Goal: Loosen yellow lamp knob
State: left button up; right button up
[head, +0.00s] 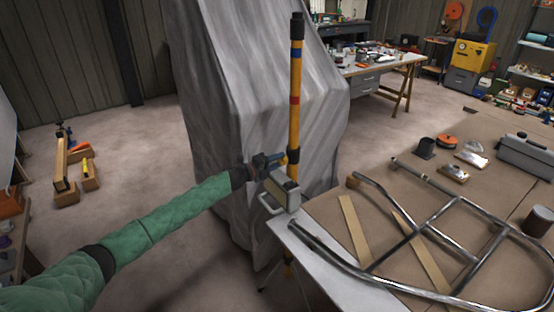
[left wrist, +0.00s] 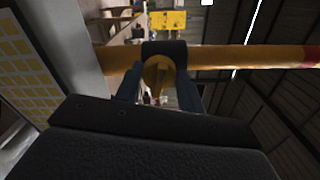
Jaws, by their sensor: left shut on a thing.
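A yellow lamp pole (head: 295,90) with a black top and blue and red bands stands upright beside the table corner. The lamp (head: 282,192), a pale box with a handle, hangs low at the pole; its face of yellow squares (left wrist: 25,65) fills the left of the left wrist view. A black collar (left wrist: 164,49) sits around the pole. The yellow knob (left wrist: 157,71) sticks out of the collar, between the two dark blue fingers of my left gripper (head: 280,160). That gripper is shut on the knob, which is mostly hidden in the head view. My right gripper is in neither view.
A table (head: 330,215) at right bears a bent metal tube frame (head: 440,232), wooden strips (head: 355,230) and a grey toolbox (head: 527,152). A large grey draped cover (head: 225,90) stands just behind the pole. The floor at left is mostly clear around wooden blocks (head: 90,175).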

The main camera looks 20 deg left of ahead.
pick_arm(q)
jog(key=n+p, duration=0.1)
jog(key=n, duration=0.2)
jog(key=shift+n, duration=0.3)
jog(key=shift+f+n+p, duration=0.2)
jog(key=shift+n+p, duration=0.95)
jog(key=shift+n, duration=1.65)
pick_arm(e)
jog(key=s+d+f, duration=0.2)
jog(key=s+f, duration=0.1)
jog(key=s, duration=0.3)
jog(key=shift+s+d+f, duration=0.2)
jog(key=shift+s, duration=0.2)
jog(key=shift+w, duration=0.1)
pick_arm(q)
jog(key=o, duration=0.9)
jog(key=shift+o, duration=0.2)
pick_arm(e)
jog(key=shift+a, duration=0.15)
pick_arm(q)
jog(key=shift+s+a, duration=0.1)
